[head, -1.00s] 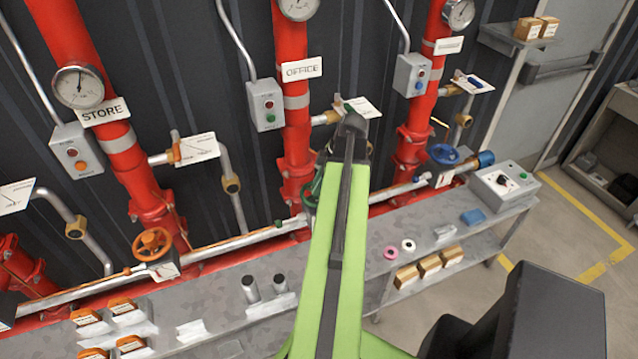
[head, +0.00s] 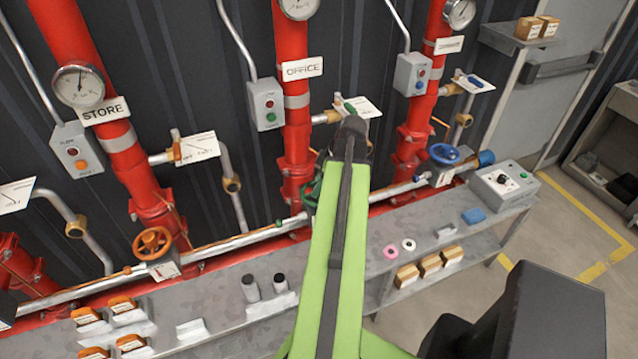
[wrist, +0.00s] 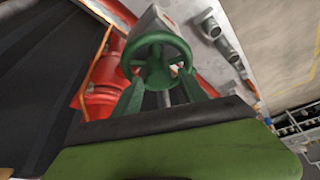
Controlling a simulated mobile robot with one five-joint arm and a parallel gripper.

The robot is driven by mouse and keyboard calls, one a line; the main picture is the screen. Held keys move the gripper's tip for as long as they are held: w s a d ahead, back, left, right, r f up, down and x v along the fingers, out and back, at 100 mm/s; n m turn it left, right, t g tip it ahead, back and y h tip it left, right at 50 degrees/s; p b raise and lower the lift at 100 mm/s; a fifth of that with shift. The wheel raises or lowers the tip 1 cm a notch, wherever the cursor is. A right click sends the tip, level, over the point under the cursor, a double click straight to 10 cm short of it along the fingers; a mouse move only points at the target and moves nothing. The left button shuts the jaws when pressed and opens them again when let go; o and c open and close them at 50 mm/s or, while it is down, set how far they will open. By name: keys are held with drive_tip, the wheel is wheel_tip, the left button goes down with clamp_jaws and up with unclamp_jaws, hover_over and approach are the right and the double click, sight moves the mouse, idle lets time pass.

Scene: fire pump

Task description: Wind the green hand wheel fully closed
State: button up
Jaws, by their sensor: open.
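The green hand wheel (head: 309,194) sits on the pipe below the OFFICE riser in the head view, mostly hidden behind my green arm. In the wrist view the green hand wheel (wrist: 157,62) shows its rim, spokes and hub ahead of my wrist. Two dark green uprights flank a grey stem below it; I cannot tell whether they belong to the valve. My gripper (head: 350,135) is open, at the far end of my arm, close to the wheel. Its fingertips are hidden in the head view, and contact with the wheel cannot be told.
An orange wheel (head: 152,243) stands left and a blue wheel (head: 444,154) right on the same pipe. Red risers and the OFFICE sign (head: 302,68) stand behind. A grey bench (head: 235,290) in front carries small parts. A control box (head: 504,184) sits at its right end.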

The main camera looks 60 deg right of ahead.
drive_tip(key=n, duration=0.2)
drive_tip(key=n+y, duration=0.1)
drive_tip(key=n, duration=0.1)
drive_tip(key=shift+w+d+g, duration=0.15)
drive_tip(key=shift+d+g, duration=0.25)
drive_tip(key=shift+a+n+g+y, duration=0.3)
drive_tip(key=shift+n+y, duration=0.1)
drive_tip(key=shift+n, duration=0.5)
drive_tip(key=n, duration=0.2)
drive_tip(key=n+g, duration=0.1)
drive_tip(key=shift+w+d+n+y, duration=0.15)
drive_tip(key=shift+d+n+y, duration=0.15)
drive_tip(key=shift+y, duration=0.1)
drive_tip(key=shift+n+g, duration=0.5)
drive_tip(key=shift+n, duration=0.5)
drive_tip(key=shift+a+n+g, duration=0.25)
drive_tip(key=shift+n+g, duration=0.15)
drive_tip(key=shift+n, duration=0.7)
clamp_jaws()
